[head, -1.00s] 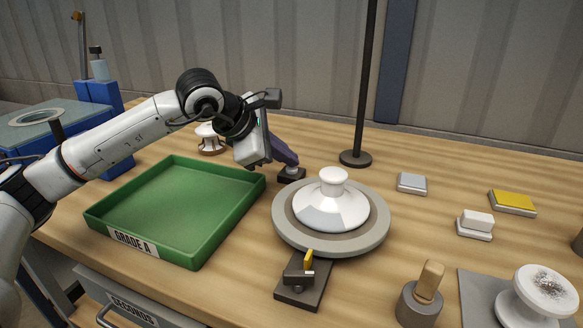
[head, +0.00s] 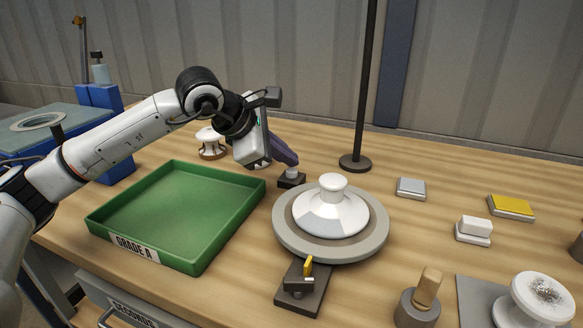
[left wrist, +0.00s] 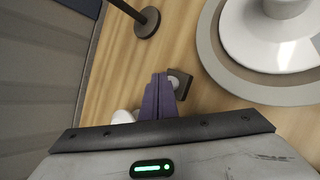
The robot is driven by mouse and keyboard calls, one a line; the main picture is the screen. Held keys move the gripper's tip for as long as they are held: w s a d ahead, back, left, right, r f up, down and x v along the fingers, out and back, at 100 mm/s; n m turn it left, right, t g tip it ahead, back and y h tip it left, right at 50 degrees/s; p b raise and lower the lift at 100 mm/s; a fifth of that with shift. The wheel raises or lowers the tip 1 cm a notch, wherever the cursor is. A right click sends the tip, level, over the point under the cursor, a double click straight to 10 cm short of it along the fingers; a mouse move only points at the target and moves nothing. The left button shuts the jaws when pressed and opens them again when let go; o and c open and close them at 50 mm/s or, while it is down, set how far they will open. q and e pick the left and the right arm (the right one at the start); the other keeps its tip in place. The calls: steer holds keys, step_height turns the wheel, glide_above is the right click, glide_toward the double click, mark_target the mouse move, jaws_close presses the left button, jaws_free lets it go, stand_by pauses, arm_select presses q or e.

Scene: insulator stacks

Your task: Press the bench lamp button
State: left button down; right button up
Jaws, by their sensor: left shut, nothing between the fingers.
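A small dark block with a pale round cap (head: 291,177), which looks like the button, sits on the bench between the green tray and the round turntable. My left gripper (head: 294,162) is shut and empty, its purple fingers pointing down right with the tips just above the cap. I cannot tell whether they touch it. In the left wrist view, the shut fingers (left wrist: 157,98) reach beside the dark block (left wrist: 180,84). The black lamp-like pole base (head: 355,163) stands behind, to the right. My right gripper is not in view.
A white insulator (head: 332,212) stands on the turntable (head: 375,237), close right of the button. The green tray (head: 190,262) lies left. A small insulator (head: 210,143) stands behind my left arm. A grey pad (head: 411,187) and yellow-topped pad (head: 511,207) lie right.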

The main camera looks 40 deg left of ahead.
arm_select(q)
step_height(320, 180, up, 3)
steer(key=shift+r+p, duration=0.15)
steer(key=shift+p, duration=0.8)
step_height(320, 180, up, 2)
steer(key=shift+r+p, duration=0.1)
steer(key=shift+p, duration=0.65)
